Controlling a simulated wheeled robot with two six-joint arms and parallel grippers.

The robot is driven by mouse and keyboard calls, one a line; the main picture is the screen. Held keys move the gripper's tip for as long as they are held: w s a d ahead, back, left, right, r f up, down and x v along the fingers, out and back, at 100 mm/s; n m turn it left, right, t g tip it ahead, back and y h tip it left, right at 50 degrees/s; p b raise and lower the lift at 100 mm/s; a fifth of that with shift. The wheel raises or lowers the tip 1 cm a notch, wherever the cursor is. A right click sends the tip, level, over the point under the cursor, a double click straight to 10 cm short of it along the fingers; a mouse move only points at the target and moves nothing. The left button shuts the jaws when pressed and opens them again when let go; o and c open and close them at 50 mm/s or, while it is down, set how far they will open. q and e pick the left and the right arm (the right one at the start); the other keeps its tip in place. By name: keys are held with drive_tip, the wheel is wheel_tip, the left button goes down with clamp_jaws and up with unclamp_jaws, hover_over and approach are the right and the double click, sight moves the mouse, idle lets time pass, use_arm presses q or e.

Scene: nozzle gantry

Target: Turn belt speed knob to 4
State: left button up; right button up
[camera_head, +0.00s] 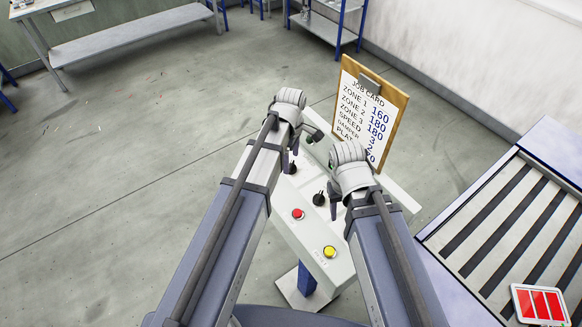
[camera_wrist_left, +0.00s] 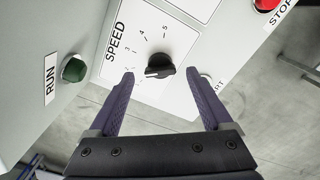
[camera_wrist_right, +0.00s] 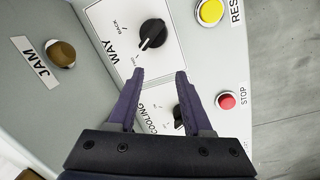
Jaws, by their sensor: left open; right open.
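The belt speed knob (camera_wrist_left: 160,66) is a black knob on a white plate marked SPEED, with a numbered dial, in the left wrist view. Its white-tipped pointer faces left and slightly down in that picture, away from the 4 and 5; the mark it is on cannot be read. My left gripper (camera_wrist_left: 160,73) is open, its fingertips spread to either side of the knob; contact is not visible. In the head view my left gripper (camera_head: 303,148) is over the panel's far part. My right gripper (camera_wrist_right: 160,73) is open and empty over the panel, between the WAY knob (camera_wrist_right: 152,34) and the COOLING knob (camera_wrist_right: 179,115).
The sloped panel (camera_head: 312,253) also carries a green RUN button (camera_wrist_left: 74,68), a red STOP button (camera_head: 297,214) and a yellow RESET button (camera_head: 329,252). A job card board (camera_head: 347,88) stands behind it. A slatted conveyor (camera_head: 500,225) is at right. Open floor lies left.

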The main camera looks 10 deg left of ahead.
use_arm(q)
drive_tip(key=shift+f+b, duration=0.35)
drive_tip(key=shift+f, duration=0.4)
use_arm(e)
drive_tip(key=shift+f, duration=0.8)
use_arm(q)
clamp_jaws()
drive_tip(key=shift+m, duration=0.3)
drive_tip(key=m, duration=1.3)
